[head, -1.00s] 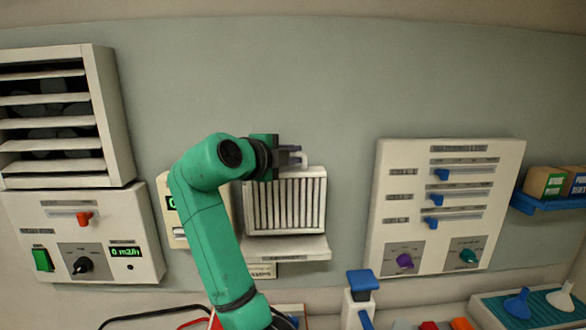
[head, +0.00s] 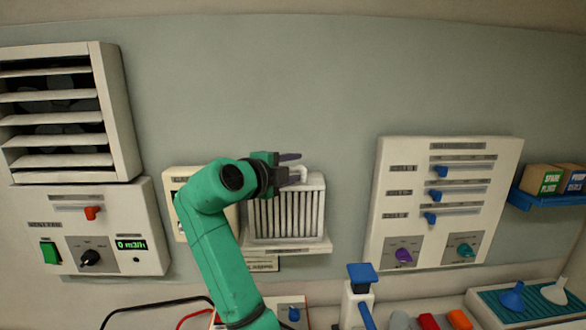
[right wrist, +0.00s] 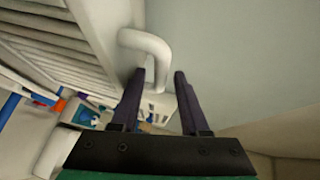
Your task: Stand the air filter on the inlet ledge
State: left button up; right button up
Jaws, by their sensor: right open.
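The air filter (head: 287,212), a pale box with a pleated front and a white handle on top, stands upright on the inlet ledge (head: 290,246) against the wall. Its base appears to rest on the ledge. My right gripper (head: 295,168) is at the filter's top by the handle, with its fingers apart. In the right wrist view, the handle (right wrist: 150,48) curves down toward the gap between the two open fingertips (right wrist: 158,85), and neither finger is clearly pressing on it. The filter's left edge is partly behind my right arm. My left gripper is out of view.
A fan control box (head: 85,228) hangs at left below a louvre (head: 60,115). A slider panel (head: 445,205) is at right, beside a blue shelf (head: 548,200) with boxes. A blue-topped white post (head: 358,300) stands in front. The wall above the filter is clear.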

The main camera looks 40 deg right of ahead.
jog(key=b+v, duration=0.6)
jog(key=v, duration=0.5)
jog(key=shift+a+b, duration=0.35)
jog(key=shift+a, duration=0.05)
jog(key=shift+r, duration=0.1)
jog(key=shift+a, duration=0.1)
